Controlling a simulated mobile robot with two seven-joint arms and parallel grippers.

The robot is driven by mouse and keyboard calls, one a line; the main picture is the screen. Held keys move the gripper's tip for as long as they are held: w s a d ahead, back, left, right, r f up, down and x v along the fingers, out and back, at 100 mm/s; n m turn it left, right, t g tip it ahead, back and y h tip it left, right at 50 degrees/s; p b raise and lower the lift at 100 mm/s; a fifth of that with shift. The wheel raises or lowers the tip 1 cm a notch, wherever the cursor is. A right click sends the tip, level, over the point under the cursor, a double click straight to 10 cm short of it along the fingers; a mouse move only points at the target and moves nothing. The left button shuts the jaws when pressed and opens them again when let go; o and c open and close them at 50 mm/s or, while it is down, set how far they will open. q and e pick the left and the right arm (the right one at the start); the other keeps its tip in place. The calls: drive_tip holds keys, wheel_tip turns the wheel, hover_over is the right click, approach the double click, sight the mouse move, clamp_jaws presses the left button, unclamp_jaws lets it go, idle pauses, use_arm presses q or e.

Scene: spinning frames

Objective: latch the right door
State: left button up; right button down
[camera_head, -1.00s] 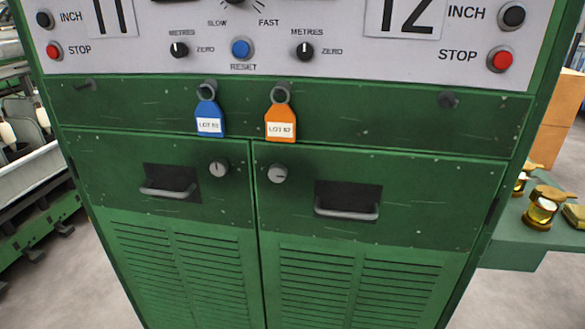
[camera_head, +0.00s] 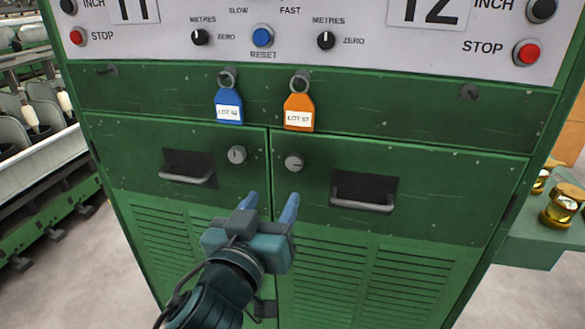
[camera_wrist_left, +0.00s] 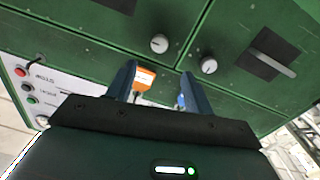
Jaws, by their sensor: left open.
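The right door (camera_head: 420,170) is a green panel with a recessed handle (camera_head: 362,204) and louvres. It looks closed, flush with the left door (camera_head: 140,150). Its round grey latch knob (camera_head: 293,162) sits at its upper left corner; its slot looks roughly level. The knob also shows in the left wrist view (camera_wrist_left: 159,43). My left gripper (camera_head: 270,200) is open and empty, fingers pointing up, below the knobs and in front of the seam between the doors. It touches neither knob. My right gripper is not in view.
The left door's knob (camera_head: 236,155) is close beside. A blue tag (camera_head: 228,106) and an orange tag (camera_head: 299,111) hang from hooks above the doors. Above is a control panel with buttons. A green side shelf (camera_head: 535,240) holds brass pieces (camera_head: 562,205) at the right.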

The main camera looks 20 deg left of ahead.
sight(293, 165)
use_arm(q)
drive_tip(key=w+p, duration=0.1)
drive_tip(key=w, duration=1)
drive_tip(key=shift+w+d, duration=0.15)
drive_tip(key=shift+d, duration=0.05)
drive_tip(key=shift+w, duration=0.5)
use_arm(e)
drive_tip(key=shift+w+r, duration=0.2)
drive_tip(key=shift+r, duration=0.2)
use_arm(q)
clamp_jaws()
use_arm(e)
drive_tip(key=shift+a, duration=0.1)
